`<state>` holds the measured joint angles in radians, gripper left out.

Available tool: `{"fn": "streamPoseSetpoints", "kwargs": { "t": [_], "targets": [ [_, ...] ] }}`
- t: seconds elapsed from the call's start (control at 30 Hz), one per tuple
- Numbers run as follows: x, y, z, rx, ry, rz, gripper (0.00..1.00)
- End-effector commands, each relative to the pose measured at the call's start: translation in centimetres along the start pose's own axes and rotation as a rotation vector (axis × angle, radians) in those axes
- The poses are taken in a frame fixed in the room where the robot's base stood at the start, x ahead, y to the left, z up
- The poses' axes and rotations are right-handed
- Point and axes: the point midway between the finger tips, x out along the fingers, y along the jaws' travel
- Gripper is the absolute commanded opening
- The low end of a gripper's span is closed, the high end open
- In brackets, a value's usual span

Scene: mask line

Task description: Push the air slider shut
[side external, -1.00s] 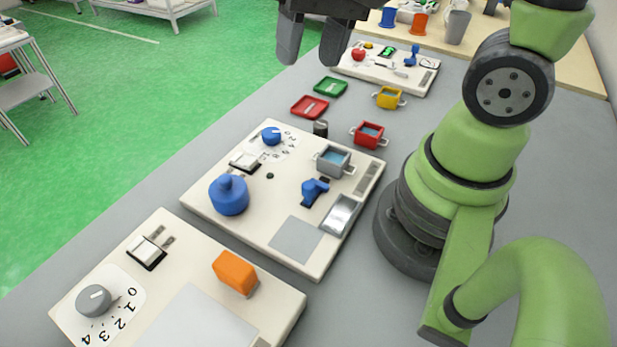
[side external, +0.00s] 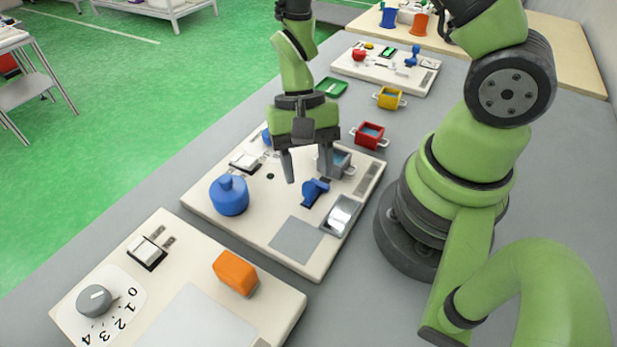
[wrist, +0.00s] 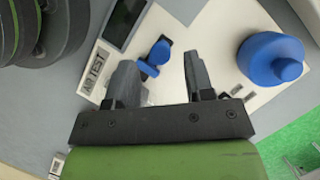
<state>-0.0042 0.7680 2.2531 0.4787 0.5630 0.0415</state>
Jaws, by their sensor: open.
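A small blue handle on a dark slot (side external: 315,189), which I take to be the air slider, sits on the middle white panel (side external: 262,218). In the wrist view the blue handle (wrist: 158,54) lies between and just beyond my fingertips; an "AIR TEST" label (wrist: 93,70) is to its left. My gripper (side external: 308,176) is open with nothing between its fingers, hanging over the panel near the handle. I cannot tell whether it touches anything. In the wrist view my gripper (wrist: 159,62) shows both fingers apart.
A blue bottle-shaped part (side external: 229,195) stands left of the handle. A grey pot (side external: 340,157) is close behind my right finger, partly hidden. A silver-framed window (side external: 342,215) lies in front right. A nearer panel holds an orange block (side external: 235,273).

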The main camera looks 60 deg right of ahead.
Motion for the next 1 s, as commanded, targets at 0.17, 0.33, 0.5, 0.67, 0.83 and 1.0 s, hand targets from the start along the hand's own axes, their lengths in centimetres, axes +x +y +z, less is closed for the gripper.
{"fn": "streamPoseSetpoints", "kwargs": {
  "t": [0.17,0.33,0.5,0.67,0.83,1.0],
  "targets": [
    [1.9,0.0,0.0,-0.001,-0.002,0.000,0.48],
    [2.6,0.0,0.0,-0.001,0.001,0.001,0.48],
    [2.7,0.0,0.0,-0.001,0.001,0.001,0.48],
    [2.7,0.0,0.0,-0.001,0.001,0.000,0.37],
    [2.7,0.0,0.0,-0.001,0.001,0.000,0.00],
    [2.6,0.2,-0.2,0.001,0.001,-0.001,0.00]
  ]
}}
